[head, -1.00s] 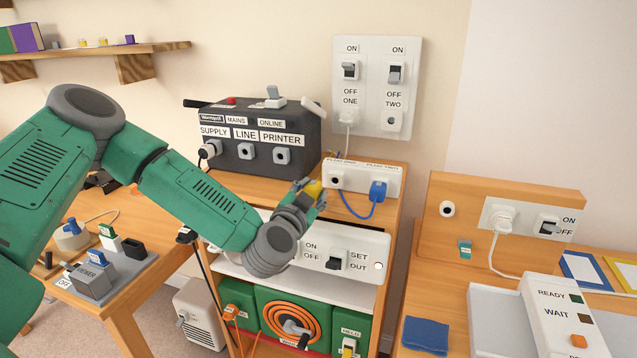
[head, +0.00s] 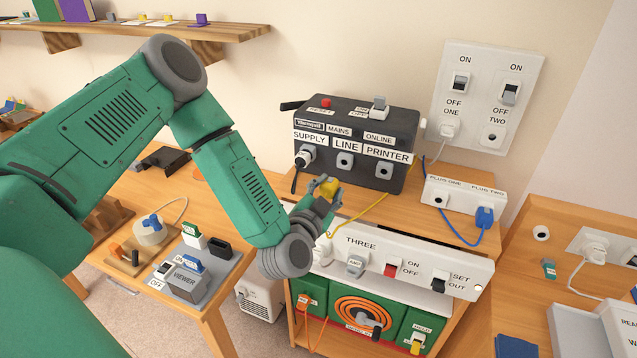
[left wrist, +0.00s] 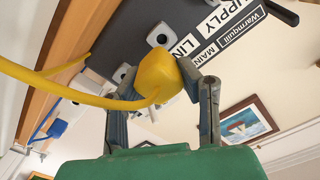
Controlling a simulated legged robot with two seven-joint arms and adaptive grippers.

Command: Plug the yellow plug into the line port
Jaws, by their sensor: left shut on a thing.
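The yellow plug (head: 329,187) is held between the fingers of my left gripper (head: 322,190), which is shut on it. In the head view it appears just below the line port (head: 344,161) on the dark box (head: 357,120). In the left wrist view the plug (left wrist: 158,76) sits between both fingers and partly covers the LINE label. The line port (left wrist: 158,35) shows just beyond it. The plug is apart from the port; the exact gap is hard to judge. Its yellow cord (left wrist: 50,88) trails off to the left. My right gripper is not in view.
The supply port (head: 305,157) holds a plug with a black cord; the printer port (head: 383,170) is empty. A white socket strip (head: 463,199) with a blue plug (head: 484,215) stands to the right. A white switch panel (head: 400,262) lies below my gripper.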

